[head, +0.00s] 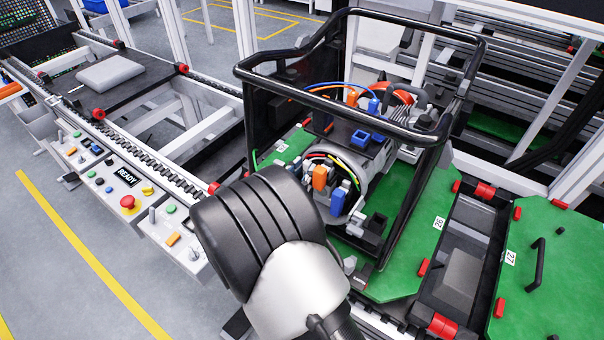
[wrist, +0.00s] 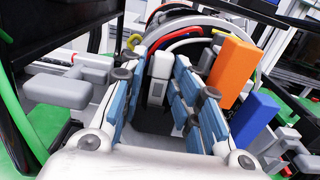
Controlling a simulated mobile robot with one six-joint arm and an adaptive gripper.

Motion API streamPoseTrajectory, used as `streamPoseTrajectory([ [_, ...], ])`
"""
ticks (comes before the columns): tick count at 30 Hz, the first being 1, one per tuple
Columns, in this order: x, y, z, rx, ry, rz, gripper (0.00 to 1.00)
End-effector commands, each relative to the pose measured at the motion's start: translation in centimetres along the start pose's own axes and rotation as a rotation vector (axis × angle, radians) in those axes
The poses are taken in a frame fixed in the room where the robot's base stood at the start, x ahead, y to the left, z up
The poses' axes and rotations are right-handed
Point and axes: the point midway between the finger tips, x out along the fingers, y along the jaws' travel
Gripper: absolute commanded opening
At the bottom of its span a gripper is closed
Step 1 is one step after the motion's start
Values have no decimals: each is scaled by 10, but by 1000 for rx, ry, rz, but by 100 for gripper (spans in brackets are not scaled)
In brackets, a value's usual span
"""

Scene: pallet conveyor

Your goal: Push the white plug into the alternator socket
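A pale white plug-like block (wrist: 158,66), with a white wire rising behind it, shows between my fingertips in the wrist view. My gripper (wrist: 161,78) has blue-padded fingers on both sides of this block. Whether the pads touch it is unclear. The alternator (head: 375,188) is a grey round housing inside the black frame in the head view. An orange block (wrist: 231,70) and a blue block (wrist: 254,118) stand right of my fingers; the orange one (head: 320,177) also shows in the head view. I cannot make out the socket. My arm hides my fingers in the head view.
A black tubular frame (head: 440,135) surrounds the alternator on a green pallet (head: 405,282). A grey clamp-like part (wrist: 58,90) lies close left of my fingers. Coloured wires (wrist: 185,22) arch beyond them. A control panel (head: 110,180) stands left.

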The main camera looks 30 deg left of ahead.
Motion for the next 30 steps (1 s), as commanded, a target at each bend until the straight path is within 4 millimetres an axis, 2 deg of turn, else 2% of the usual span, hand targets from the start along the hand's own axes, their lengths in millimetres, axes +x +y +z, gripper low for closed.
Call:
streamPoseTrajectory([
  [21,1,-4,1,-3,1,-10,40],
  [26,1,-4,19,-1,-1,-9,40],
  [30,1,-3,46,1,-1,-9,40],
])
